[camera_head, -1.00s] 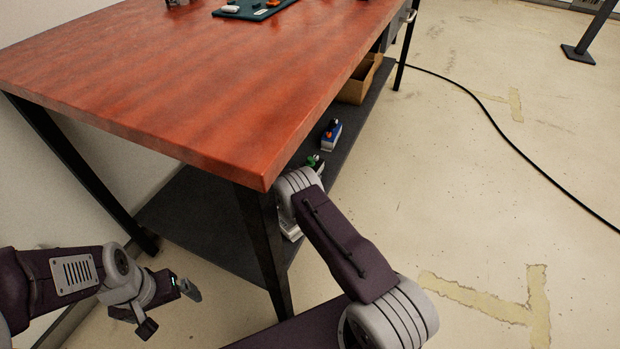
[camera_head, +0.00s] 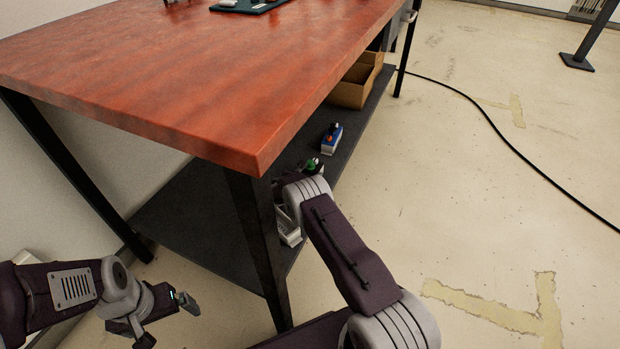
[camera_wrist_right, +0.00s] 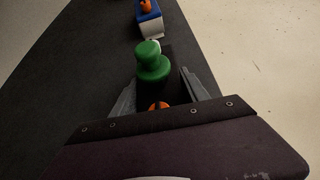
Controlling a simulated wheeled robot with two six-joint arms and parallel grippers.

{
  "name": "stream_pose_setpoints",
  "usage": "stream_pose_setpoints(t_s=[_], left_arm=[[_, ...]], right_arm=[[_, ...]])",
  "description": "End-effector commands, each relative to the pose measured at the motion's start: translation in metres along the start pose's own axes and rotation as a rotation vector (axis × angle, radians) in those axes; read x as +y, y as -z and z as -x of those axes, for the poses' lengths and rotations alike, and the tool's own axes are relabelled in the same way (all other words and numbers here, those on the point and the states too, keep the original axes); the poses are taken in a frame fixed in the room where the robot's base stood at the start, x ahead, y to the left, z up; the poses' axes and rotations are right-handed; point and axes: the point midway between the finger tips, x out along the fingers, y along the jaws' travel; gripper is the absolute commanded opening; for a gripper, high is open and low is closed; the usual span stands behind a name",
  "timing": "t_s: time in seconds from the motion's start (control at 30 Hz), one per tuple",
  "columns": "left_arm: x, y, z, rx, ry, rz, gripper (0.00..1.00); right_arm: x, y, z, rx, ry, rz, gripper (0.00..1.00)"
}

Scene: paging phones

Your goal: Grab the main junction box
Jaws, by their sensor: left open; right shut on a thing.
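A dark box with a green knob (camera_wrist_right: 152,64) and an orange part sits between the fingers of my right gripper (camera_wrist_right: 160,92) in the right wrist view. The gripper is shut on this box. The green knob also shows in the head view (camera_head: 313,166), beside my right wrist at the lower shelf. Most of the box is hidden by the gripper and wrist. I cannot tell from any marking whether it is the main junction box. My left gripper (camera_head: 168,321) is open and empty, at the lower left, clear of the table.
A blue and white device with an orange knob (camera_head: 331,138) stands further along the lower shelf (camera_head: 200,225). Brown open boxes (camera_head: 350,94) are beyond it. The red-brown tabletop (camera_head: 190,70) overhangs the shelf, and a black leg (camera_head: 259,250) stands near my right wrist. Floor at right is mostly clear, with a cable (camera_head: 500,137).

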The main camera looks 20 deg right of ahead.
Motion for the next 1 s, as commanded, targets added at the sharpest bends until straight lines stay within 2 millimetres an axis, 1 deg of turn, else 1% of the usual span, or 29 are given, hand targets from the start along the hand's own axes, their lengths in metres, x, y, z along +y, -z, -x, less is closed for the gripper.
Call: stream_pose_setpoints(t_s=[0.17,0.53,0.67,0.77,1.0], left_arm=[[0.0,0.001,0.006,0.0,0.0,0.0,1.0],[0.001,0.004,0.037,0.0,0.0,0.0,1.0],[0.001,0.004,0.043,0.0,0.0,0.0,1.0],[0.001,0.005,0.052,0.0,0.0,0.0,1.0],[0.002,0.008,0.077,0.0,0.0,0.0,1.0]], right_arm=[[0.0,-0.006,0.003,-0.001,0.0,-0.001,0.03],[0.0,-0.042,0.022,-0.001,0.0,0.0,0.03],[-0.011,-0.052,0.016,-0.001,0.002,-0.001,0.03],[-0.02,-0.064,0.012,-0.002,0.003,-0.002,0.03],[-0.052,-0.104,-0.002,-0.002,0.004,-0.002,0.03]])
